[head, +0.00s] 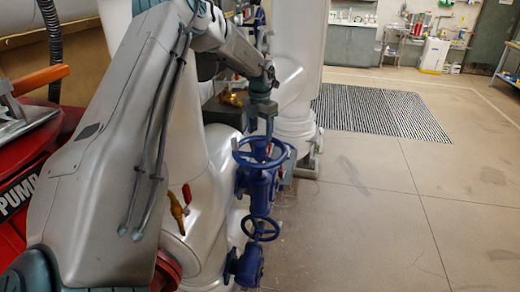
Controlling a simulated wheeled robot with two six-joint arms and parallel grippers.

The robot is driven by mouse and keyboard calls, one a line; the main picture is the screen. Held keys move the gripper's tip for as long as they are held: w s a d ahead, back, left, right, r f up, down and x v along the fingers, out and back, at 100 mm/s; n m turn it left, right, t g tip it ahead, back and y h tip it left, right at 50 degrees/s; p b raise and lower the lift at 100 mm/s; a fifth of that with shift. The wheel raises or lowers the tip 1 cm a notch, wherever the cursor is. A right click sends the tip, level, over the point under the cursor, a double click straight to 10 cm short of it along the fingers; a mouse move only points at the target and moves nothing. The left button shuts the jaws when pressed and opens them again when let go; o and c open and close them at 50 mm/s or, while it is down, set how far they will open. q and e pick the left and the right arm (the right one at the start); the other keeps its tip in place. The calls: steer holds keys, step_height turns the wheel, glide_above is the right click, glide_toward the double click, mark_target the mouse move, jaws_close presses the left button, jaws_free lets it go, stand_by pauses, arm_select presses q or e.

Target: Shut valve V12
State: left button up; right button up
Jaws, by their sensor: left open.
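A blue valve with a round spoked handwheel (240,161) stands on the pipework near the middle of the head view. A second, smaller blue handwheel (262,236) sits below it on another blue valve body (246,268). I can read no V12 tag on either. My left gripper (268,138) points down at the upper handwheel, at its middle. It is open, with its fingers small and partly merged with the wheel, so I cannot tell whether they touch it. My right gripper is not in view.
A brass valve (178,212) with a red handle is on the pale pipe at left. A red pump housing (22,215) stands at far left. A slatted floor grate (375,112) lies beyond, near a counter (350,45). The floor at right is clear.

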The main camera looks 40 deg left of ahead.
arm_select(q)
steer(key=n+b, duration=0.3)
steer(key=n, duration=0.1)
steer(key=shift+d+f, duration=0.15)
steer(key=shift+f, duration=0.1)
steer(key=n+b, duration=0.1)
steer(key=n, duration=0.2)
steer(key=shift+r+b, duration=0.1)
steer(key=shift+b, duration=0.2)
steer(key=shift+r+n, duration=0.1)
steer(key=shift+n, duration=0.9)
steer(key=shift+r+n, duration=0.1)
steer(key=shift+n, duration=0.5)
steer(key=n, duration=0.5)
